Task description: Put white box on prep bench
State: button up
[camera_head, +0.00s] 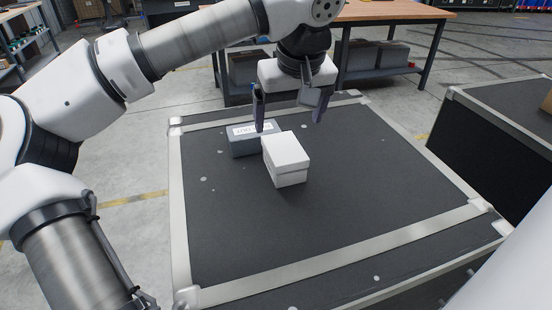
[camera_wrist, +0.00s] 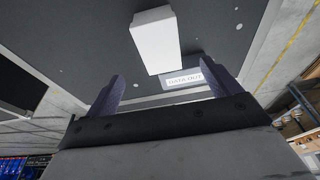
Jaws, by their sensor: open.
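A white box (camera_head: 286,160) sits on the dark top of a metal-edged case (camera_head: 330,235), near its middle. It also shows in the wrist view (camera_wrist: 156,42), just beyond the fingers. My gripper (camera_head: 289,108) is open and empty, above and behind the white box, with its fingers pointing down. In the wrist view the two fingers (camera_wrist: 158,92) stand wide apart. A bench with a wooden top (camera_head: 390,12) stands at the back; I cannot tell whether it is the prep bench.
A grey box (camera_head: 244,145) with a white label stands right beside the white box, on its left and behind. A second dark case (camera_head: 490,130) is at the right. Grey bins (camera_head: 392,55) sit on the bench's lower shelf. The case top's front and right are clear.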

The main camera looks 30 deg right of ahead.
aim_at(284, 147)
jog(key=x, duration=0.6)
jog(key=shift+f, duration=0.2)
jog(key=p+x, duration=0.2)
jog(key=x, duration=0.2)
jog(key=shift+w+f, duration=0.1)
jog(key=shift+w, duration=0.05)
jog(key=shift+w+d+f, duration=0.1)
jog(key=shift+w+f, duration=0.05)
jog(key=shift+f, duration=0.4)
jog(key=shift+f+b, duration=0.25)
jog(key=shift+b, duration=0.15)
jog(key=shift+c, duration=0.4)
jog(key=c, duration=1.3)
jog(key=shift+o, duration=0.2)
jog(key=shift+r, duration=0.15)
